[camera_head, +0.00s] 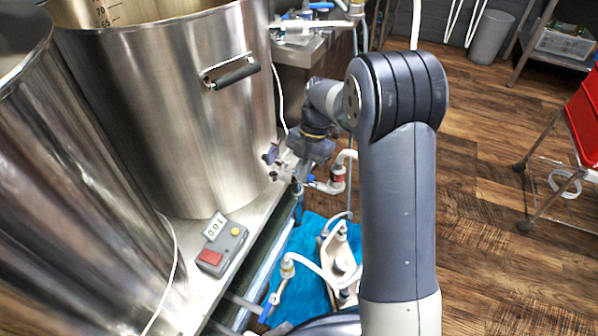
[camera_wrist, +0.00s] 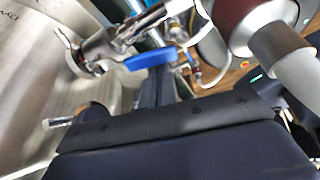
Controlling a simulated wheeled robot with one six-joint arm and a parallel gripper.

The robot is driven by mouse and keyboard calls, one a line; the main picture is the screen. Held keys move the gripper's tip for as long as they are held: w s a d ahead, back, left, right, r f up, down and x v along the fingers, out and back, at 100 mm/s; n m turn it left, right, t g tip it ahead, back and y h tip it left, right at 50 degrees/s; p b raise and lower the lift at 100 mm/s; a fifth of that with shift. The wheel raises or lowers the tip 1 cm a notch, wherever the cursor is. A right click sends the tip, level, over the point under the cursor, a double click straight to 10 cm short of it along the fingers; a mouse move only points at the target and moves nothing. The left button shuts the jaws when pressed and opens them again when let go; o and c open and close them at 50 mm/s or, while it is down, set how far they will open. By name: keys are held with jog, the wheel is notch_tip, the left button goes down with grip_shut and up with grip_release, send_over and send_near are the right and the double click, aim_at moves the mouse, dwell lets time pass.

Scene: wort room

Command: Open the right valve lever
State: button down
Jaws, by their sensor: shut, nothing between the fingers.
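The right valve (camera_wrist: 108,46) is a silver fitting on the side of a steel kettle, with a blue lever (camera_wrist: 150,60) close in front of my wrist camera. My gripper is shut with nothing held, close to the kettle wall beside the valve. I cannot tell whether it touches the lever. A red and white hose fitting (camera_head: 337,178) is at the valve's right.
Two steel kettles (camera_head: 165,100) stand on a metal stand at left, with a control box (camera_head: 222,248) on its ledge. Another blue lever (camera_head: 268,308) and white hoses are lower down, by a pump (camera_head: 342,250) on a blue towel (camera_head: 305,240). Open wooden floor (camera_head: 480,220) lies right.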

jog(key=shift+w+d+p, duration=0.35)
jog(key=shift+w+d, duration=0.15)
dwell(0.6)
